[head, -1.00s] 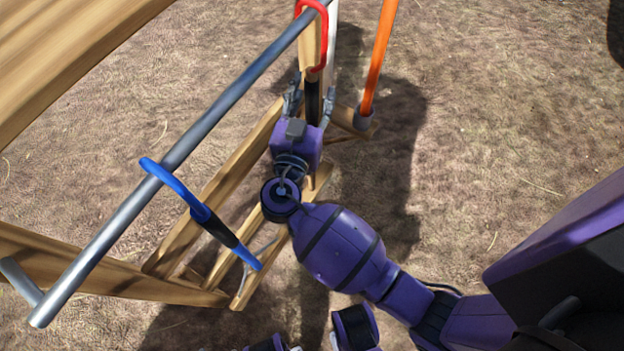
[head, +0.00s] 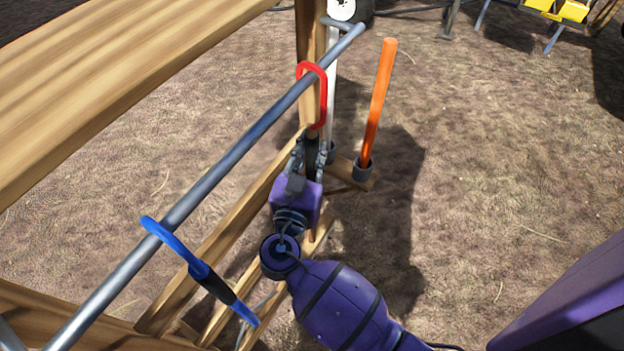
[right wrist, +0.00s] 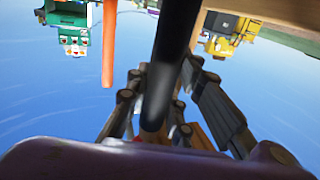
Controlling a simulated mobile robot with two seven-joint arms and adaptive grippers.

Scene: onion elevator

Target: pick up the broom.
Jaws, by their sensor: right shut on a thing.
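My right gripper (head: 309,150) is shut on a black handle (head: 312,143) that stands upright below a red loop (head: 322,98) on the metal rail. In the right wrist view, the black handle (right wrist: 168,60) runs between the fingers of the right gripper (right wrist: 165,95). An orange pole (head: 378,105) stands in a grey socket, right of the gripper and apart from it. It also shows in the right wrist view (right wrist: 108,45). No bristles show, so I cannot tell which of these is the broom. My left gripper is out of view.
The metal rail (head: 215,160) crosses above my right arm's left side. A blue loop tool (head: 190,255) hangs on it. Wooden beams (head: 225,220) lie beneath, and a wide plank (head: 120,75) fills the upper left. Open dirt (head: 480,190) lies to the right.

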